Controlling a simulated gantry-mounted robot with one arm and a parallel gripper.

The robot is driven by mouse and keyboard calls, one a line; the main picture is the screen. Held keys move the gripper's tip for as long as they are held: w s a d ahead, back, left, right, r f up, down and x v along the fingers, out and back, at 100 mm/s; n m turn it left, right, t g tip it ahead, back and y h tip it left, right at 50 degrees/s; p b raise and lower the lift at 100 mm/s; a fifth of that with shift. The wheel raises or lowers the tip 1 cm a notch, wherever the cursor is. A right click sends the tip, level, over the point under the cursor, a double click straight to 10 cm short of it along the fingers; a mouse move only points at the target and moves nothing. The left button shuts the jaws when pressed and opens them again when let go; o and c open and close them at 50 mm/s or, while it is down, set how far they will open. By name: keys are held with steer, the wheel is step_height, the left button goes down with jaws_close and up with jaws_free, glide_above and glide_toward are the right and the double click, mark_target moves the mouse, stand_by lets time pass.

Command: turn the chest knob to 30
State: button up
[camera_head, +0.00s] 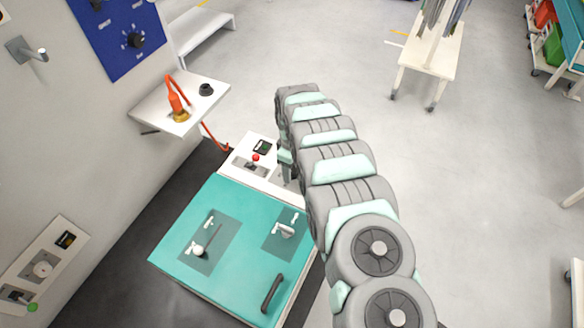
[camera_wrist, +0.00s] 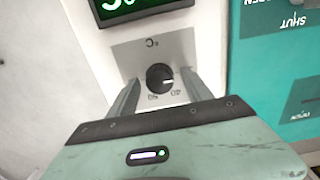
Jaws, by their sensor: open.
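The chest knob (camera_wrist: 158,77) is small, round and black, with a white pointer mark toward the right in the wrist view. It sits on a grey plate marked °C, with 40 and 50 printed below it. My gripper (camera_wrist: 159,84) is open, with one finger on each side of the knob. I cannot tell whether the fingers touch it. A dark display (camera_wrist: 145,8) with green digits is partly cut off at the top. In the head view, the chest (camera_head: 225,250) has a teal top and a white control panel; my arm hides the knob there.
A red button (camera_head: 256,157) sits on the panel near my gripper. The teal top carries a white lever (camera_head: 284,230) and a dark handle (camera_head: 272,293). A wall shelf (camera_head: 140,111) with an orange item stands beyond. Open floor lies to the right.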

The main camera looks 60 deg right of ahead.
step_height(320, 180, up, 11)
stand_by(0.5)
steer(key=shift+f, duration=0.15)
stand_by(0.4)
